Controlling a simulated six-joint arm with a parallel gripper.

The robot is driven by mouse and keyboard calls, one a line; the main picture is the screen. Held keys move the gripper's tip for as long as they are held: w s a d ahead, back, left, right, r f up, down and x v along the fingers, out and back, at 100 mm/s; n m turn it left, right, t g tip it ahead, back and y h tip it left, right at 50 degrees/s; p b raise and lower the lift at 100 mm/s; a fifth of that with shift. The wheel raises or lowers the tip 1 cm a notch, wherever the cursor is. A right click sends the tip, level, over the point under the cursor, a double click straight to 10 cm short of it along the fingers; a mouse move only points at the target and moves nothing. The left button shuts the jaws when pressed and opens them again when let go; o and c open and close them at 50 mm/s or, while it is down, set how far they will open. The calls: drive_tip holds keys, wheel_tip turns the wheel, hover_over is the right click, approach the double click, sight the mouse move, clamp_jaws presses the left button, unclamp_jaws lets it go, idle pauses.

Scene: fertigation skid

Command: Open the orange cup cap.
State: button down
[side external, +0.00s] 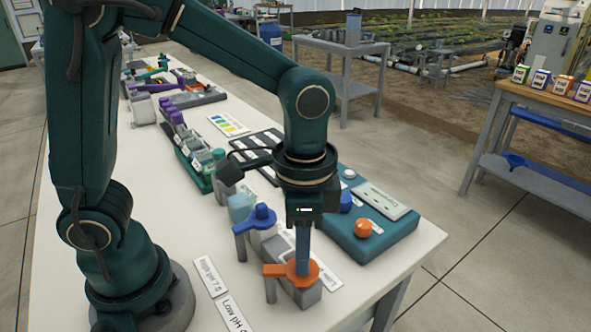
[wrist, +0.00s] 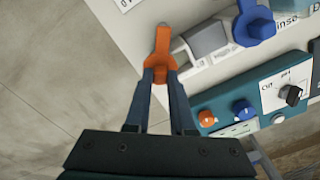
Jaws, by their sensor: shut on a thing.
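The orange cup cap (side external: 312,276) sits on top of a grey block near the table's front edge, with its arm reaching left. It also shows in the wrist view (wrist: 161,55). My gripper (side external: 303,268) points straight down with its fingers on the cap. In the wrist view, the two fingers (wrist: 161,80) close in on either side of the cap's raised part, so my gripper is shut on it. The cap looks level and down on the block (side external: 308,296). The cup's inside is hidden.
A blue cap (side external: 258,217) of the same shape stands just behind. A teal instrument (side external: 372,228) with orange and blue knobs lies to the right. White label strips (side external: 212,275) lie at left. A rack of vials (side external: 200,165) and a dark mat are farther back.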

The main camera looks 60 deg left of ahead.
drive_tip(key=m, duration=0.2)
drive_tip(key=s+d+m, duration=0.1)
drive_tip(key=m, duration=0.2)
drive_tip(key=shift+s+d+m, duration=0.25)
drive_tip(key=shift+s+m, duration=0.05)
drive_tip(key=shift+s, duration=0.1)
drive_tip(key=shift+s+d+m, duration=0.1)
drive_tip(key=shift+s+m, duration=0.3)
drive_tip(key=shift+m, duration=0.6)
drive_tip(key=shift+s+d+m, duration=0.1)
drive_tip(key=shift+s+m, duration=0.25)
drive_tip(key=shift+m, duration=0.65)
drive_tip(key=shift+s+m, duration=0.4)
drive_tip(key=shift+m, duration=0.6)
drive_tip(key=c, duration=0.8)
unclamp_jaws()
drive_tip(key=shift+o, duration=0.2)
wheel_tip(320, 180, up, 5)
drive_tip(key=shift+r, duration=0.1)
